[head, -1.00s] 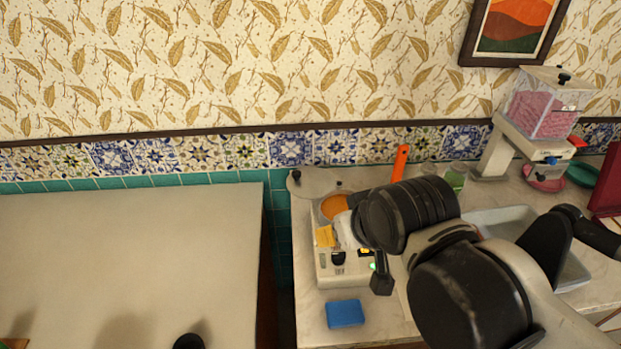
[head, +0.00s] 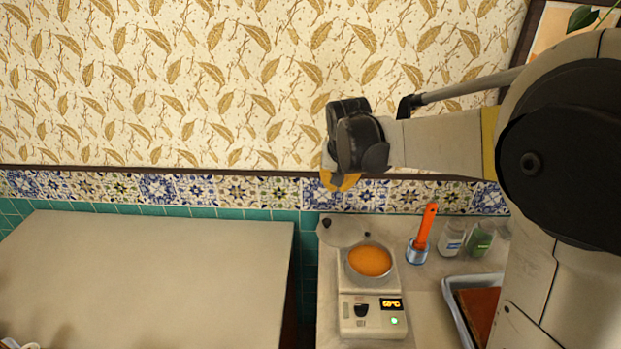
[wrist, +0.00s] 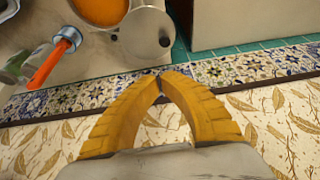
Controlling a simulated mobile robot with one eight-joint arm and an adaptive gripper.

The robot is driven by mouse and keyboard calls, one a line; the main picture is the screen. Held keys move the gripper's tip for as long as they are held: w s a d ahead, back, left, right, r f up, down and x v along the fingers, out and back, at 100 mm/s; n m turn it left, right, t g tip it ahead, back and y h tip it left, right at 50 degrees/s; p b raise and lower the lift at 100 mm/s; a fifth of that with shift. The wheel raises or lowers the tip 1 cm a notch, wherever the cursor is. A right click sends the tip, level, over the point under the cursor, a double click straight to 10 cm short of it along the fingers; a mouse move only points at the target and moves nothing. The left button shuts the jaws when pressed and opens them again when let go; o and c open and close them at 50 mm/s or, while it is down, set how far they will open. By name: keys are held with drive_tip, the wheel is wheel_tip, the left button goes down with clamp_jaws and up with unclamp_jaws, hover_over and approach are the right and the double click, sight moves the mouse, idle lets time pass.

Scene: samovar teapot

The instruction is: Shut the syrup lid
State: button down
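The syrup warmer (head: 372,322) is a white unit with a display and a round pot of orange syrup (head: 370,261), uncovered. Its grey round lid (head: 345,233) with a black knob (head: 327,222) is open, at the pot's back left. In the wrist view the lid (wrist: 140,33) shows beside the syrup (wrist: 100,9), with its knob (wrist: 165,41) toward my fingers. My gripper (head: 342,183) is raised in front of the tiled wall, above the lid in the picture and apart from it. Its yellow fingertips (wrist: 160,81) meet with nothing between them.
A jar with an orange-handled tool (head: 424,232) stands right of the pot, with glass jars (head: 452,238) beside it. A grey tray (head: 455,297) is at front right. A gap separates this counter from the bare one (head: 150,270) at left.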

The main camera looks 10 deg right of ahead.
drive_tip(key=p, duration=0.2)
hover_over(330, 217)
drive_tip(key=s, duration=0.1)
wheel_tip(330, 217, down, 5)
drive_tip(key=shift+m+g, duration=0.4)
drive_tip(key=f+b, duration=0.3)
drive_tip(key=f, duration=0.7)
drive_tip(key=shift+a, duration=0.2)
drive_tip(key=shift+s+f, duration=0.1)
drive_tip(key=shift+a, duration=0.1)
drive_tip(key=shift+s+a+n+b, duration=0.25)
drive_tip(key=shift+s+n+b, duration=0.05)
drive_tip(key=shift+s+n, duration=0.1)
